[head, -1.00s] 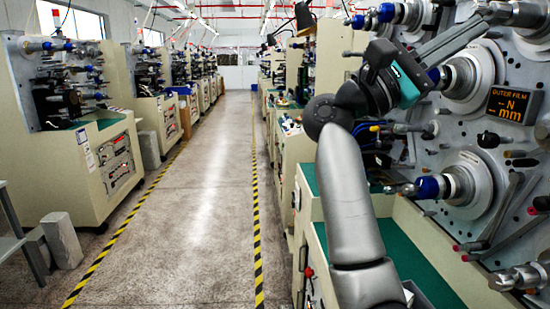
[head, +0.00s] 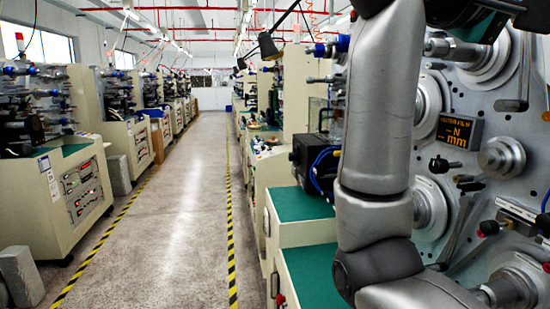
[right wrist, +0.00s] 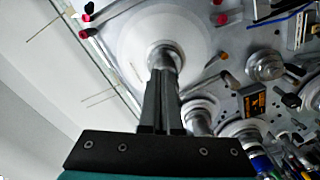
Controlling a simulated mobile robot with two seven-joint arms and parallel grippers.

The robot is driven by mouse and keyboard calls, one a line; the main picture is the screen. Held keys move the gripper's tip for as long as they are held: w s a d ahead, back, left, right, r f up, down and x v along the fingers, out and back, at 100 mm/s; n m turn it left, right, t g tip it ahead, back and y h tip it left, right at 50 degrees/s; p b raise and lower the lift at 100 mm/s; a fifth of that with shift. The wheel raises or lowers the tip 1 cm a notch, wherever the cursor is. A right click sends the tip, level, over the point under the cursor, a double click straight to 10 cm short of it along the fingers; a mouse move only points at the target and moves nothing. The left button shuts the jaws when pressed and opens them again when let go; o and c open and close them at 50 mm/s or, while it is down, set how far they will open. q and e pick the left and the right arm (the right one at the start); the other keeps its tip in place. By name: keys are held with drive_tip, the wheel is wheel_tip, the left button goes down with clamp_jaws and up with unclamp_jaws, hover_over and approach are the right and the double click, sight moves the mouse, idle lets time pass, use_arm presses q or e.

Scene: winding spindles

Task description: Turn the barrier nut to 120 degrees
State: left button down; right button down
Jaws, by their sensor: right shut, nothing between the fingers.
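My right gripper (right wrist: 164,82) is in the right wrist view, its two long dark fingers together with nothing between them. The fingertips overlap a metal spindle hub (right wrist: 163,56) at the centre of a large pale disc (right wrist: 128,40). I cannot tell whether they touch it. I cannot tell for certain which part is the barrier nut. In the head view my right arm rises across the panel, and its gripper is largely cut off at the top right. My left gripper is not in view.
The grey machine panel (head: 432,165) carries several spindles, rods and knobs. A display (head: 459,132) sits between them; it also shows in the right wrist view (right wrist: 252,103). A silver knob (head: 500,158) lies right of it. Green-topped cabinets (head: 300,205) stand below. The aisle (head: 185,220) is clear.

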drive_tip(key=shift+d, duration=0.7)
drive_tip(key=shift+w, duration=0.3)
drive_tip(key=shift+a+f, duration=0.1)
drive_tip(key=shift+f, duration=0.05)
idle(0.4)
drive_tip(key=shift+w+f+b, duration=0.5)
drive_tip(key=shift+f+b, duration=0.15)
drive_tip(key=shift+f, duration=0.05)
drive_tip(key=shift+w+f, duration=0.1)
idle(0.4)
drive_tip(key=shift+f, duration=0.1)
